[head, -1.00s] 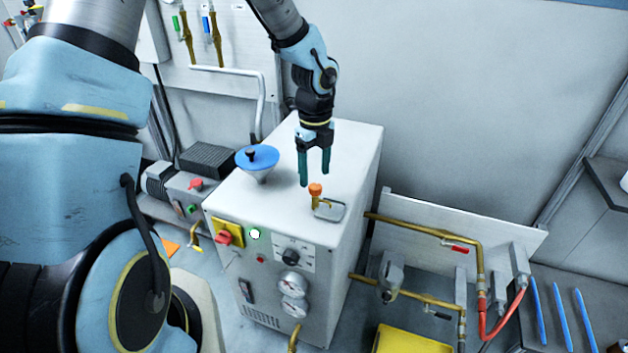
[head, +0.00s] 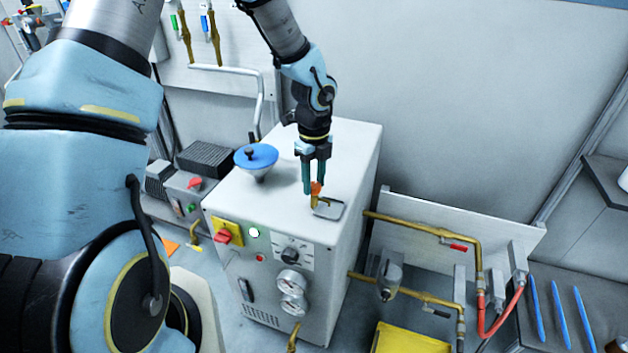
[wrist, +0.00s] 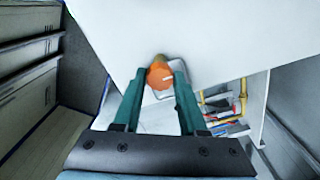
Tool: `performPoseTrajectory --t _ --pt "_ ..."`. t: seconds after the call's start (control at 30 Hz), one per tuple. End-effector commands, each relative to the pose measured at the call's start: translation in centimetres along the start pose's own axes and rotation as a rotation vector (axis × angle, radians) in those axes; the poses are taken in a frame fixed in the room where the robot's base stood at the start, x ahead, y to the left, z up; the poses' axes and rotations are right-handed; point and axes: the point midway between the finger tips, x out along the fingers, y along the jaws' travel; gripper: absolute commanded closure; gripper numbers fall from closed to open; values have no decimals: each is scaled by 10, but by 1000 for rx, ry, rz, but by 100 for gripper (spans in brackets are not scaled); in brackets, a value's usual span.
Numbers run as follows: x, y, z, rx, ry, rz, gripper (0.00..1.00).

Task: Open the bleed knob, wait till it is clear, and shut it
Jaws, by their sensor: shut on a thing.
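The bleed knob (head: 316,187) is a small orange knob on a brass fitting, on top of the white cabinet (head: 350,165). A small grey tray (head: 328,209) lies beside the fitting. My gripper (head: 314,188) points down over the knob with its green fingers on either side of it, shut on it. The fingers hide part of the knob in the head view. Whether anything flows from the fitting cannot be seen.
Brass pipes (head: 410,227) run off to the right.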

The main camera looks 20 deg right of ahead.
Motion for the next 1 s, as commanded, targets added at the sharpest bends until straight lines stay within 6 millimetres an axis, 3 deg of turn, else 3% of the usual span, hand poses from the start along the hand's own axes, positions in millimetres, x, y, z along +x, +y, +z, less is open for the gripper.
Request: performPoseTrajectory --t 0.03,0.23,0.67,1.0 --pt "0 0 0 0 0 1 77" --pt "0 0 0 0 0 1 99" --pt "0 0 0 -35 0 1 100" --pt "-1 0 0 -252 -1 1 100"
